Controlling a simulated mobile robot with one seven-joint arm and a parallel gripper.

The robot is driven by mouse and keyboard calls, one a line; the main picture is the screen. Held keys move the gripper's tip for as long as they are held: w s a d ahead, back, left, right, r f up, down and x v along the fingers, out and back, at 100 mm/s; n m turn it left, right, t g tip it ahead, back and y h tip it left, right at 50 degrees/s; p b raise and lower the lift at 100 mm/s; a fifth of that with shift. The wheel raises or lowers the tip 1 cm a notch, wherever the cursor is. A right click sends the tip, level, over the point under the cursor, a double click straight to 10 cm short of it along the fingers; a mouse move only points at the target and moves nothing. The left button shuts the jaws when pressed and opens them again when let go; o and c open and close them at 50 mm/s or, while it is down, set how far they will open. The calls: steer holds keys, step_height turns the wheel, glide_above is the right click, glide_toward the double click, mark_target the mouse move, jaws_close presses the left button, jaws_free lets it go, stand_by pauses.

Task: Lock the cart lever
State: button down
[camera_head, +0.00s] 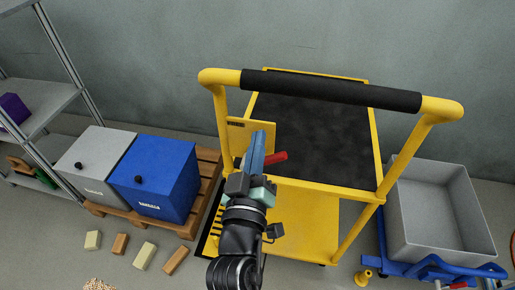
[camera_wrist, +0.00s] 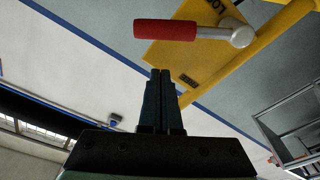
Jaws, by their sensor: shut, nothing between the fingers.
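The yellow cart (camera_head: 295,190) stands in the middle of the head view, with a black top deck and a black-padded handle. A lever with a red grip (camera_head: 275,158) sits at its left side, beside a yellow plate (camera_head: 238,135). In the wrist view the red lever grip (camera_wrist: 165,30) points left from a grey metal pivot (camera_wrist: 238,33) on the yellow frame. My gripper (camera_head: 256,150) is in front of the cart, next to the lever. In the wrist view my gripper (camera_wrist: 160,75) is shut and empty, with its fingertips below the red grip and apart from it in the picture.
A grey box (camera_head: 95,165) and a blue box (camera_head: 155,180) stand on a wooden pallet at left. Several small blocks (camera_head: 145,255) lie on the floor. A grey bin (camera_head: 435,210) on a blue trolley stands at right. A metal shelf (camera_head: 45,105) is far left.

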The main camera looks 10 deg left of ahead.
steer(key=s+f+b, duration=0.1)
steer(key=s+b, duration=0.1)
steer(key=s, duration=0.8)
steer(key=shift+d, duration=0.1)
